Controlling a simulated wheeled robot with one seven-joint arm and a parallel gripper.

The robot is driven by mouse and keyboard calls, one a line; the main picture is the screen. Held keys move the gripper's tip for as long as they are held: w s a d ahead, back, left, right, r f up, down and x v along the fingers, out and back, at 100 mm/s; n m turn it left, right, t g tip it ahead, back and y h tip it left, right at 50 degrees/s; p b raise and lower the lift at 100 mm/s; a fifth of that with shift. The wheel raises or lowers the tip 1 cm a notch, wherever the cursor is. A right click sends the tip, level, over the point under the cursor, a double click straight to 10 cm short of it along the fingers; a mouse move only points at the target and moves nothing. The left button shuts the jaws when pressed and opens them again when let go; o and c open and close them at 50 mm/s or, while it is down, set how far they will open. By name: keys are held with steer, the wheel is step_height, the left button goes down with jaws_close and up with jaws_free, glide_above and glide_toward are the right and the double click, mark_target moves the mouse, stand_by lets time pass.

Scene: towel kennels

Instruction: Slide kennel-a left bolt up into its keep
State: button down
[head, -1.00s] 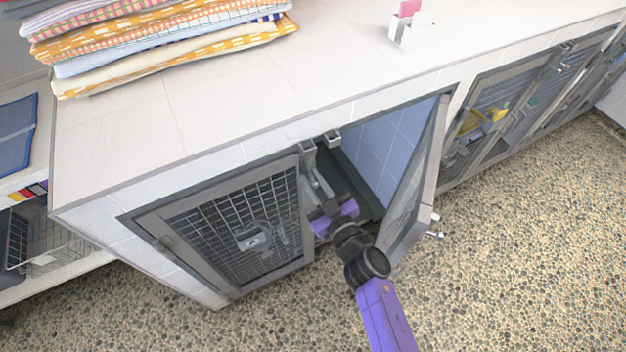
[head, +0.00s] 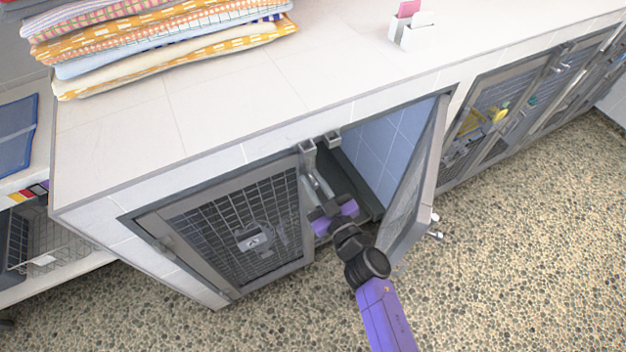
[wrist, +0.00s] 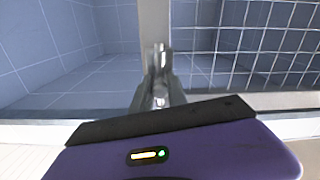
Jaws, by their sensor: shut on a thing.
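The left door of the near kennel (head: 228,232) is a closed grey frame with wire mesh. Its metal bolt (head: 318,182) runs up the door's right edge. A keep (head: 307,147) sits on the frame's top edge above it. My gripper (head: 322,208) is at the bolt's lower part and shut on it; the fingertips are partly hidden. In the wrist view the bolt (wrist: 160,75) rises from behind the dark edge of my gripper. Whether the bolt's tip is inside the keep is too small to tell.
The right door (head: 418,190) stands swung open beside my arm, leaving the blue-tiled inside visible. Folded towels (head: 165,40) and a white holder (head: 412,32) are on the counter above. More mesh kennels (head: 500,110) line the right. The speckled floor in front is clear.

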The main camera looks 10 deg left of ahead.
mark_target(309, 168)
steer(key=shift+r+p, duration=1.85)
steer(key=shift+r, duration=0.05)
steer(key=c, duration=1.3)
jaws_free()
steer(key=shift+f, duration=0.1)
steer(key=shift+s, duration=0.1)
steer(key=p+v, duration=0.1)
steer(key=v, duration=0.6)
steer(key=shift+s+d, duration=0.2)
steer(key=shift+s, duration=0.05)
